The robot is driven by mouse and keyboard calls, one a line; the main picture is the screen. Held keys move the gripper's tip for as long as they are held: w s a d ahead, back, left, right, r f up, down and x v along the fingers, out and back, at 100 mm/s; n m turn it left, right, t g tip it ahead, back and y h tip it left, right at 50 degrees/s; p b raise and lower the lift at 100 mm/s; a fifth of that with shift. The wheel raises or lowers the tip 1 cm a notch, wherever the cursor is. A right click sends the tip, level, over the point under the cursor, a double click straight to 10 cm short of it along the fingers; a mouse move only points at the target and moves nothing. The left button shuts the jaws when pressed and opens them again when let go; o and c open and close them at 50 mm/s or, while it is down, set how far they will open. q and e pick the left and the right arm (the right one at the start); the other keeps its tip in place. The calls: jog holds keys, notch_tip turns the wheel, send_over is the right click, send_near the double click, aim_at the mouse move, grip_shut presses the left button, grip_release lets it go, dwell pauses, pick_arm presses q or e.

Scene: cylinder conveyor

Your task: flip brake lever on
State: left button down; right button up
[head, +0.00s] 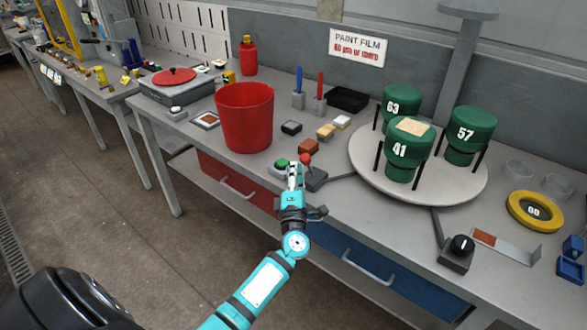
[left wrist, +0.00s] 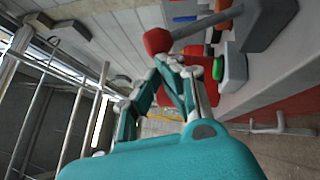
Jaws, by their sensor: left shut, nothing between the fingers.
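The brake lever shows as a red ball knob (head: 305,159) on a short rod over a dark grey base (head: 316,178), near the bench's front edge. In the left wrist view the red knob (left wrist: 157,41) sits at the end of a grey rod running to the base (left wrist: 268,20). My left gripper (head: 294,169) is shut and empty, just left of the knob in the head view. Its fingertips (left wrist: 172,64) lie close by the knob; I cannot tell whether they touch. My right gripper is in neither view.
A green button (head: 281,164) is close beside my left gripper. A red bucket (head: 244,118) stands behind to the left. A round turntable (head: 360,158) with green numbered canisters is to the right. A black dial (head: 461,246) sits farther right.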

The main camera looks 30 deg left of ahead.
pick_arm(q)
jog(key=shift+m+g+h, duration=0.7)
jog(key=shift+m, duration=0.2)
jog(key=w+r+p, duration=0.1)
jog(key=w+p, duration=0.1)
jog(key=w+r+p, duration=0.1)
jog(key=w+p, duration=0.1)
jog(key=p, duration=0.1)
jog(key=w+r+p, duration=0.1)
jog(key=w+p, duration=0.2)
jog(key=shift+d+r, duration=0.3)
jog(key=shift+r, duration=0.1)
jog(key=shift+w+d+r+b, duration=0.15)
jog(key=shift+w+b, duration=0.4)
jog(key=shift+w, duration=0.95)
